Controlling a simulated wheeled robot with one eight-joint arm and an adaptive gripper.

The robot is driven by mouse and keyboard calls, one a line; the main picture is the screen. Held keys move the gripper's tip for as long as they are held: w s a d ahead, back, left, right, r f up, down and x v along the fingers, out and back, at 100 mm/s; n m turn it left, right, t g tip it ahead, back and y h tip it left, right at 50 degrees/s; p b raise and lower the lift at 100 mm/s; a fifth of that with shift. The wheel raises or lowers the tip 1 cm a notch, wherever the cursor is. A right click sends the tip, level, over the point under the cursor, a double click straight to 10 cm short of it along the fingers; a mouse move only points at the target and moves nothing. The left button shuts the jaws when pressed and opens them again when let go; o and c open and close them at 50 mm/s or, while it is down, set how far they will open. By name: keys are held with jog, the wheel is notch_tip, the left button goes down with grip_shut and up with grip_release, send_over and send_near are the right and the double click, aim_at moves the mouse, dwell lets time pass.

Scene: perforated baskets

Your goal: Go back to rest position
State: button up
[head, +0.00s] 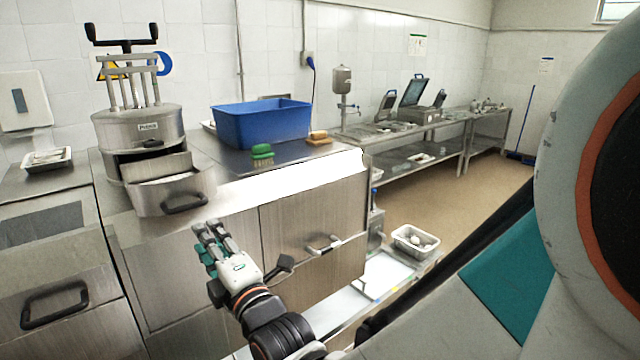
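My gripper (212,232) is in the lower middle of the head view, in front of the steel counter's cabinet fronts. Its grey fingers point up and to the left, below the counter top's front edge. I see nothing clearly held in it. The fingers overlap from this angle, so I cannot tell whether they are open or shut. My arm runs down from it to the bottom edge of the view.
The steel counter (232,178) carries a blue bin (262,124), a green brush (262,152), a brown brush (318,137) and a steel machine (140,128) with an open drawer (175,192). A grey basket (414,252) sits low to the right. Open floor (440,208) lies beyond.

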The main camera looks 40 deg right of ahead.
jog(key=s+f+m+g+b, duration=0.4)
jog(key=f+m+g+b, duration=0.15)
jog(key=f+m, duration=0.45)
jog(key=s+f+m+g+b, duration=0.3)
jog(key=s+f+m+g, duration=0.4)
jog(key=s+f, duration=0.3)
jog(key=s+m, duration=0.1)
jog(key=s, duration=0.2)
jog(key=shift+s, duration=0.15)
